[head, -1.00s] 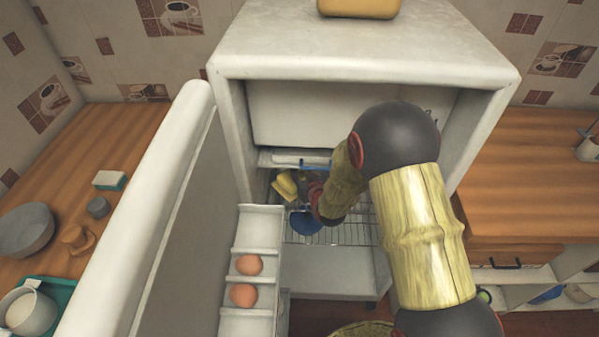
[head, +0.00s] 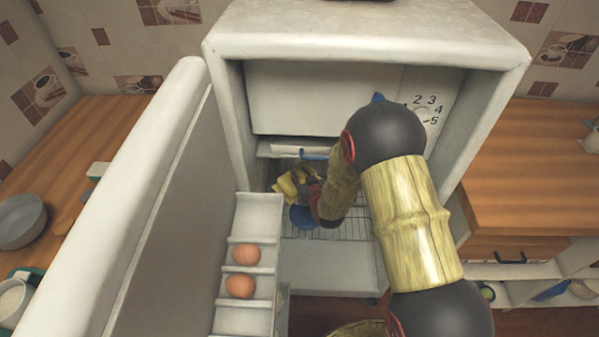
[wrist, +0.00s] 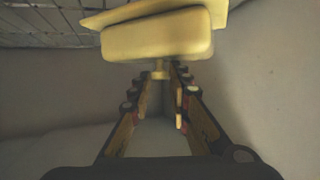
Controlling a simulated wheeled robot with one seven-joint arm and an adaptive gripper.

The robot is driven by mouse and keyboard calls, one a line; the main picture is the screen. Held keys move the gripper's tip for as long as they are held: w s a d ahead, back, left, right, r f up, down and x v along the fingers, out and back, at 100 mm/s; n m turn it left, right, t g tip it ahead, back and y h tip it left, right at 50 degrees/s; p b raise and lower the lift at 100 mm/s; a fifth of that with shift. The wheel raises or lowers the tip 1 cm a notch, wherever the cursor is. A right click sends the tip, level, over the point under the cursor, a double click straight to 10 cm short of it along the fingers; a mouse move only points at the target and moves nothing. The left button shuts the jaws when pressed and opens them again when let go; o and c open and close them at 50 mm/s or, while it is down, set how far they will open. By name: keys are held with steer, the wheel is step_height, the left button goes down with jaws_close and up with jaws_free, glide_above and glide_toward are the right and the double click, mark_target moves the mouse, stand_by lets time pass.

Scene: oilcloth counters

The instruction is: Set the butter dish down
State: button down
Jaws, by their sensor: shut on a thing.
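The butter dish is yellow, with a flat flange, a rounded block and a small knob. In the wrist view the butter dish (wrist: 155,38) appears upside down at the top, knob toward me. My gripper (wrist: 160,76) is shut on that knob. In the head view the butter dish (head: 285,187) is inside the open fridge at the left of the wire shelf (head: 350,225), partly hidden by my gripper (head: 302,182). I cannot tell whether the dish touches the shelf.
A blue round thing (head: 301,217) is close below the dish, partly hidden by my arm. The open fridge door (head: 165,215) stands at left, its rack (head: 258,215) holding two eggs (head: 243,270). The fridge side wall is close in the wrist view. Wire shelf shows free to the right.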

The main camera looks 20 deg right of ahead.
steer(key=shift+f+b, duration=0.5)
stand_by(0.6)
steer(key=c, duration=1.9)
jaws_free()
steer(key=shift+o, duration=1.2)
steer(key=shift+o, duration=0.4)
steer(key=shift+s+f, duration=0.1)
steer(key=shift+s, duration=0.1)
steer(key=v, duration=1.1)
steer(key=shift+s+r, duration=0.2)
steer(key=shift+s, duration=0.1)
